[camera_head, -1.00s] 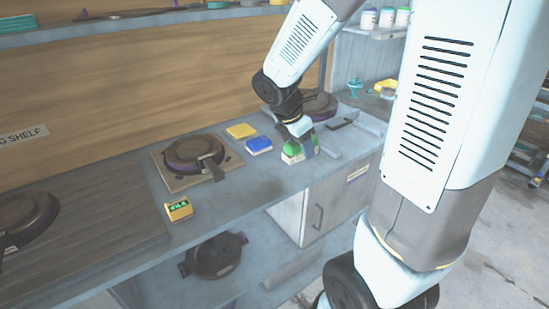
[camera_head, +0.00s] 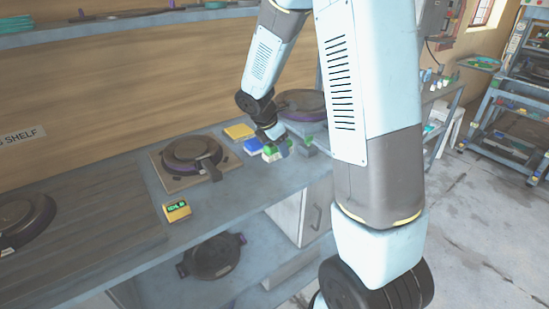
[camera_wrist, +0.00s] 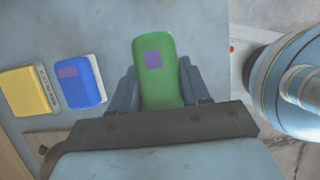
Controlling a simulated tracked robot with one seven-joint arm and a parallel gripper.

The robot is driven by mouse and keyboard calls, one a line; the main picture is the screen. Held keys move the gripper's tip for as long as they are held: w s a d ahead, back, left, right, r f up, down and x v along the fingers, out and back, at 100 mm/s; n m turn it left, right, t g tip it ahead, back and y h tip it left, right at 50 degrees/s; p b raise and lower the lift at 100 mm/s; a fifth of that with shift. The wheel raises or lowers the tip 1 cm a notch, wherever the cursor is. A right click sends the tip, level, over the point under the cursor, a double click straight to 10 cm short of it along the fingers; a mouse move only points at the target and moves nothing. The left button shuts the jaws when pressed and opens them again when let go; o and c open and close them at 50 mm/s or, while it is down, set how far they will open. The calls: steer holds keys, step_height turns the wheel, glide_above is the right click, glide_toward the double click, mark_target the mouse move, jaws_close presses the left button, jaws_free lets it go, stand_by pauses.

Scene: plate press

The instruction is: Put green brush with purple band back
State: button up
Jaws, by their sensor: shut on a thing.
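The green brush (camera_wrist: 160,82) has a purple mark on its top. My gripper (camera_wrist: 158,92) is shut on it, with one finger on each side. In the head view the green brush (camera_head: 270,154) is just right of the blue brush (camera_head: 252,146), at the bench top. I cannot tell whether it touches the bench. In the wrist view the blue brush (camera_wrist: 80,82) is to its left with a gap between them. The yellow brush (camera_wrist: 28,90) is further left, close to the blue one.
A round dark press plate (camera_head: 190,155) stands on the bench left of the brushes. A yellow box with a green display (camera_head: 177,211) is near the front edge. Another dark round plate (camera_head: 300,104) is behind my gripper. Bare bench lies in front of the brushes.

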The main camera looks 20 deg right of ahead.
mark_target(276, 165)
steer(key=shift+w+f, duration=0.9)
steer(key=shift+f, duration=1.7)
steer(key=o, duration=1.3)
steer(key=shift+f, duration=0.1)
